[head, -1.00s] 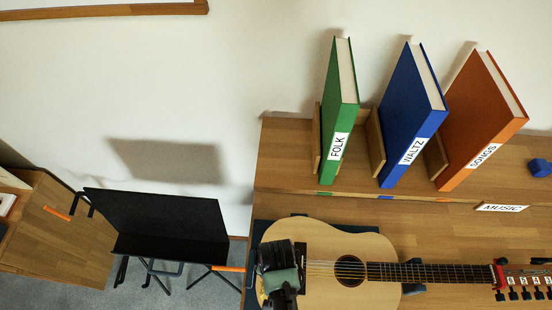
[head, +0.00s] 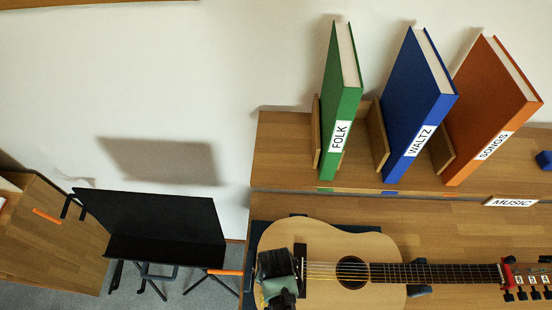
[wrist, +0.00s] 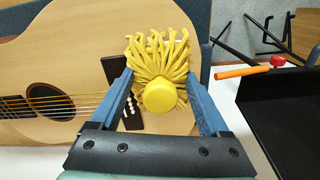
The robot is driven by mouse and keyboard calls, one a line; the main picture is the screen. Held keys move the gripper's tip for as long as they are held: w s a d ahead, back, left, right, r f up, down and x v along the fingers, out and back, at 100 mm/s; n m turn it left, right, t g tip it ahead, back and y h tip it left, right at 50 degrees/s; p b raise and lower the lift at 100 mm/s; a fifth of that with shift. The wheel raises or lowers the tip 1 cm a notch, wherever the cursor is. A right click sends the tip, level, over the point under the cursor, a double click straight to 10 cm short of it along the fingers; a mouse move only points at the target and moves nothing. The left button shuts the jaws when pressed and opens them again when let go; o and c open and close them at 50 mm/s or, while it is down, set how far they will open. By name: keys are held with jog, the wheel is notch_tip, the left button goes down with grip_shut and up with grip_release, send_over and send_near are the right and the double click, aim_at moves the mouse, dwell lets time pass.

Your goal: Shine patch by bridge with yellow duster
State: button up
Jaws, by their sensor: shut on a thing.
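The yellow duster (wrist: 165,50), with stringy strands and a round yellow knob, is between the two blue fingers of my gripper (wrist: 163,82). My gripper is shut on it. The duster is over the guitar's pale top, beside the dark bridge (wrist: 119,72); I cannot tell whether its strands touch the wood. In the head view my gripper (head: 276,276) is over the body of the guitar (head: 325,240), just left of the bridge (head: 300,258), and the duster is hidden. No dull patch can be made out; the duster or gripper may cover it.
Green, blue and orange books (head: 341,110) stand on the shelf behind the guitar. A black music stand (head: 155,228) is at the left. The guitar neck (head: 450,273) runs right to a red piece (head: 508,270). The wooden top behind the guitar is mostly clear.

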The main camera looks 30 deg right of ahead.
jog(key=shift+f+b, duration=0.35)
jog(key=shift+f, duration=0.25)
dwell(0.8)
jog(key=shift+w, duration=0.1)
